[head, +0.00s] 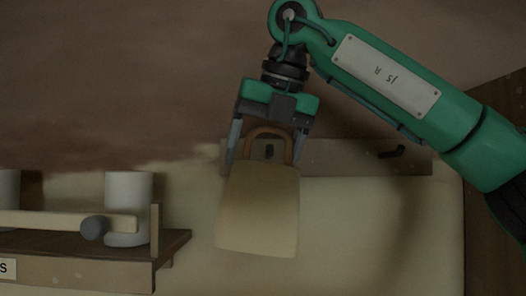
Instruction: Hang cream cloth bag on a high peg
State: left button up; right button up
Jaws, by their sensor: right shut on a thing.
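The cream cloth bag (257,210) hangs below my right gripper (266,150), its brown loop handle (284,148) between the fingers. The gripper points down and is shut on the bag. Behind it a wooden peg rail (350,160) runs along the wall. One dark peg (391,152) shows free at the right of the rail. Another dark peg (269,151) shows inside the handle's opening; I cannot tell whether the handle touches it. The bag hides part of the rail's lower edge. My left gripper is not in view.
At the lower left a wooden shelf (170,250) holds pale cylindrical containers (128,190). A pale bar with a dark round end (94,228) crosses in front of them. Dark wood (490,110) stands at the right edge. The wall between shelf and bag is clear.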

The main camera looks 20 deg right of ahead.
jog(key=shift+w+d, duration=0.1)
jog(key=shift+w, duration=0.2)
jog(key=shift+w+d, duration=0.15)
jog(key=shift+w, duration=0.25)
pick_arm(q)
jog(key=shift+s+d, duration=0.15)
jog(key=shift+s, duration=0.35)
pick_arm(e)
jog(key=shift+w+d, duration=0.15)
jog(key=shift+w, duration=0.35)
jog(key=shift+w, duration=0.2)
jog(key=shift+w+d+r, duration=0.1)
jog(key=shift+w+d, duration=0.05)
jog(key=shift+w, duration=0.35)
